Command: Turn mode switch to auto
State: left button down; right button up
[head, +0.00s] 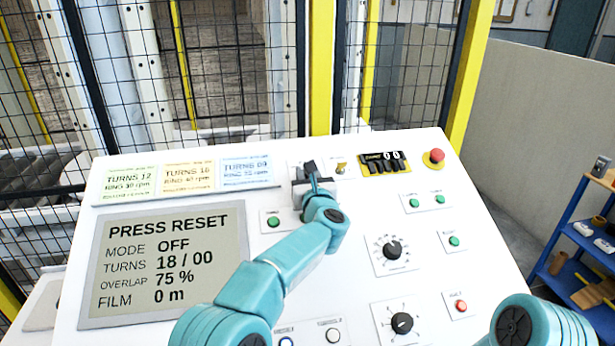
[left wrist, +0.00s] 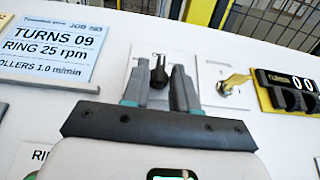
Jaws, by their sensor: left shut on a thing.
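The mode switch is a black knob (left wrist: 158,70) on a pale plate near the top of the white control panel (head: 345,240). My left gripper (head: 311,178) reaches the panel's upper middle, and its fingers cover much of the switch in the head view. In the left wrist view the gripper (left wrist: 160,88) has one grey finger on each side of the knob and is shut on it. The plate's markings are too small to read. The display screen (head: 165,265) reads PRESS RESET, MODE OFF, TURNS 18 / 00. My right gripper is not in view.
A key switch (head: 341,168), black thumbwheel counters (head: 385,163) and a red mushroom button (head: 436,157) lie right of the switch. Three job cards (head: 188,177) stand to its left. Green buttons and two dials (head: 392,250) are lower down. A mesh fence rises behind.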

pick_arm(q)
jog(key=m+h+b, duration=0.2)
jog(key=b, duration=0.1)
jog(key=m+h+b, duration=0.1)
jog(key=h+b, duration=0.1)
jog(key=b, duration=0.1)
jog(key=shift+a+f+m, duration=0.1)
jog(key=shift+a+m, duration=0.25)
jog(key=shift+m, duration=0.05)
jog(key=shift+a+m+h+b, duration=0.1)
jog(key=shift+m+h+b, duration=0.5)
jog(key=shift+h, duration=0.1)
jog(key=shift+r+m+h, duration=0.2)
jog(key=shift+m+h, duration=0.2)
jog(key=shift+m, duration=0.1)
jog(key=shift+a+r+m+g+h, duration=0.15)
jog(key=shift+m+g+h, duration=0.15)
jog(key=shift+m+h, duration=0.2)
jog(key=shift+a+r+m+g+h, duration=0.1)
jog(key=shift+m+g+h, duration=0.2)
jog(key=shift+m+h, duration=0.2)
jog(key=shift+r+m+g+h, duration=0.1)
jog(key=shift+m+g+h, duration=0.3)
jog(key=shift+m+h, duration=0.4)
jog(key=shift+w+a+m+g+h+p, duration=0.1)
jog(key=shift+m+g+h+p, duration=0.5)
jog(key=shift+m+h+p, duration=0.25)
